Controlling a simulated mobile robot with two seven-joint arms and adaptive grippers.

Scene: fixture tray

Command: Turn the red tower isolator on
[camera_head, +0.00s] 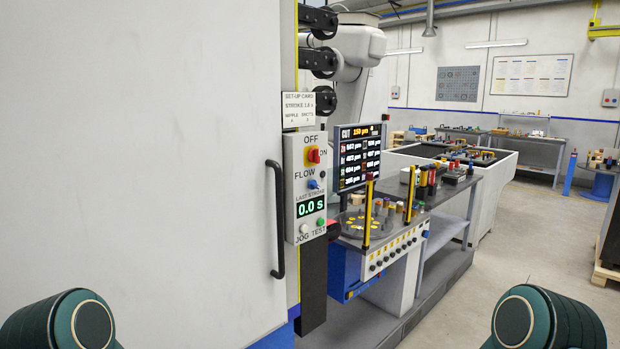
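The isolator is a red knob on a yellow plate (314,156), near the top of a light grey control panel (291,185) at the centre-left. "OFF" is printed above the knob and "ON" to its right. The knob is small here, and I cannot tell for sure which mark it points to. Nothing touches or covers it. Only rounded teal links of my two arms show, at the lower left and lower right corners. Neither gripper is in view.
Below the isolator are a blue flow knob (313,184), a display reading 0.0 s (310,207) and jog and test buttons. A black door handle (276,220) sticks out left of the panel. A screen (360,158) and fixture table (385,235) stand right.

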